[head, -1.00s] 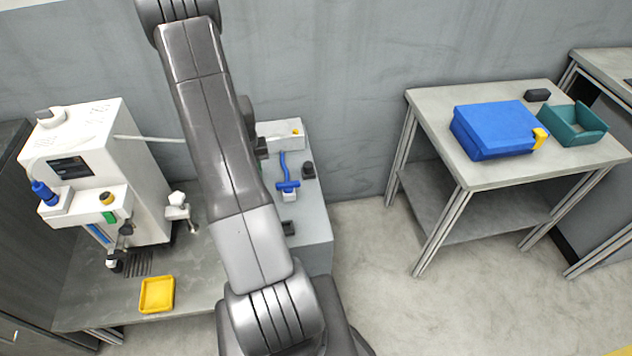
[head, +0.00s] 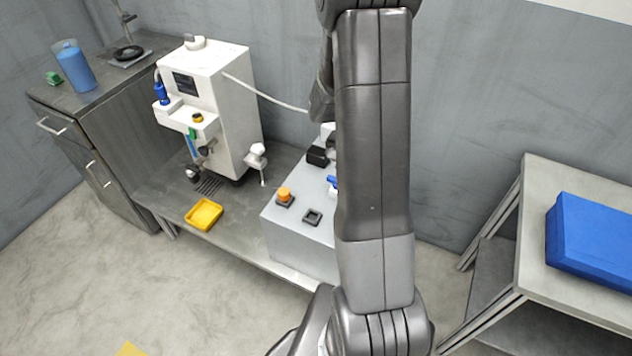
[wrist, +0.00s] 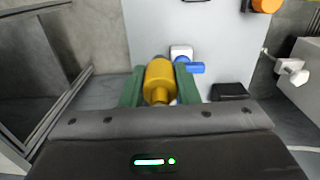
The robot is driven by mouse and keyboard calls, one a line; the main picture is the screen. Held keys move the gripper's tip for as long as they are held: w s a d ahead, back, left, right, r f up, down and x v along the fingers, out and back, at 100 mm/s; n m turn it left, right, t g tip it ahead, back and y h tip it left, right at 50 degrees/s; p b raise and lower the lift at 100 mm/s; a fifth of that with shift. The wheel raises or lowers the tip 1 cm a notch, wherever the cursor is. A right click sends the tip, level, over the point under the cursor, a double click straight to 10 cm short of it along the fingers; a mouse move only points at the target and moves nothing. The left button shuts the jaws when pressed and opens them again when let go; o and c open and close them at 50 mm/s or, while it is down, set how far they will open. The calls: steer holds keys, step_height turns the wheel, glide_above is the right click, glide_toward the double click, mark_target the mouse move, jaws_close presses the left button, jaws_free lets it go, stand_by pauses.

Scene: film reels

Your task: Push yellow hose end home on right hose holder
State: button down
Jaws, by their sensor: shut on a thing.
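The yellow hose end (wrist: 159,82) is between the green fingers of my gripper (wrist: 160,88) in the wrist view, and the gripper is shut on it. Its far tip points toward the grey box and ends close to a white block with a blue handle (wrist: 190,68); I cannot tell whether they touch. In the head view my arm hides the gripper and the hose end. A pale hose (head: 266,93) runs from the white machine to behind my arm. I cannot make out the right hose holder with certainty.
The grey box (head: 300,237) carries an orange knob (head: 285,195) and black fittings. The white machine (head: 222,100) stands to its left, with a yellow tray (head: 204,214) in front. A side table with a blue case (head: 595,245) stands at right.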

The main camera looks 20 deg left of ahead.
steer(key=s+a+r+b, duration=0.2)
steer(key=s+a, duration=0.5)
step_height(320, 180, down, 10)
steer(key=b, duration=0.6)
steer(key=shift+s+b, duration=0.15)
steer(key=shift+b, duration=0.25)
steer(key=shift+f+b, duration=1.5)
steer(key=shift+f, duration=0.4)
steer(key=c, duration=1)
jaws_free()
steer(key=shift+r, duration=0.1)
